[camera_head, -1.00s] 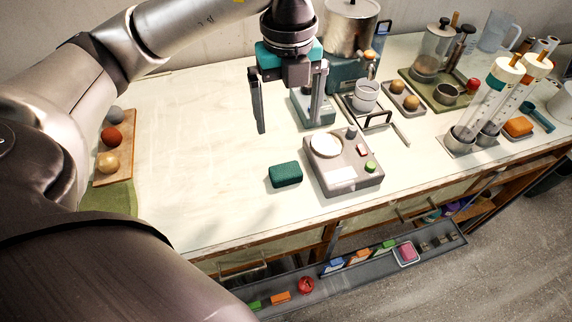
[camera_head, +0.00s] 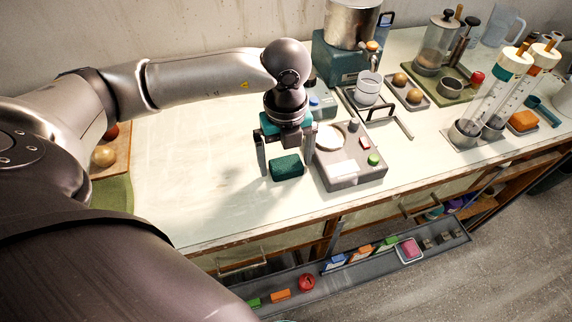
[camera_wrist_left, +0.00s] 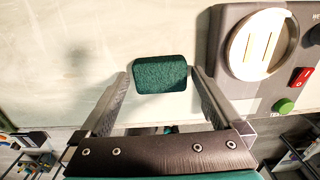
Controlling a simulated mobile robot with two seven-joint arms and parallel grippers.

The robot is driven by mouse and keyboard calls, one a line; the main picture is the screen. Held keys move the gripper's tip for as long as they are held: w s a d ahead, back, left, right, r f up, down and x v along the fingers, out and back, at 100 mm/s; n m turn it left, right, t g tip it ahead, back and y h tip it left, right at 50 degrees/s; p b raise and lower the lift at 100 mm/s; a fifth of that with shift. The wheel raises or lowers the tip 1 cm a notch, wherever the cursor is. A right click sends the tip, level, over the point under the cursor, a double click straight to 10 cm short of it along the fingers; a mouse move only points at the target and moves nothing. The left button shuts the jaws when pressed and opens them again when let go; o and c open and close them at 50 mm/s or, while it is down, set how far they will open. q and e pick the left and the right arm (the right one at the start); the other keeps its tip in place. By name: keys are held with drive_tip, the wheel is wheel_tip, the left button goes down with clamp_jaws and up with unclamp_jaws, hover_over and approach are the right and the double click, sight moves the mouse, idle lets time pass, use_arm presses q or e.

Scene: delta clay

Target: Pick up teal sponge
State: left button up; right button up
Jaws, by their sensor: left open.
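The teal sponge (camera_head: 286,167) is a small rounded block lying on the pale worktop, just left of a grey scale-like device. In the left wrist view the sponge (camera_wrist_left: 160,73) shows between the two finger ends, with a gap on each side. My left gripper (camera_head: 286,162) is open, its fingers pointing down on either side of the sponge in the head view. It also shows open in the left wrist view (camera_wrist_left: 160,82). I cannot tell how far above the worktop its fingertips are. My right gripper is not in view.
The grey device (camera_head: 350,175) with a round white plate and a green button stands close on the right of the sponge. A wooden tray with balls (camera_head: 108,160) lies at the left. The worktop left of the gripper is clear. A shelf of small items runs below the front edge.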

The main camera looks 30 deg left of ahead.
sight(286, 163)
use_arm(q)
drive_tip(key=shift+f, duration=0.4)
drive_tip(key=shift+c, duration=0.2)
drive_tip(key=c, duration=1.2)
wheel_tip(286, 163, up, 20)
drive_tip(key=p, duration=0.3)
drive_tip(key=shift+r+p, duration=0.1)
drive_tip(key=shift+p, duration=0.2)
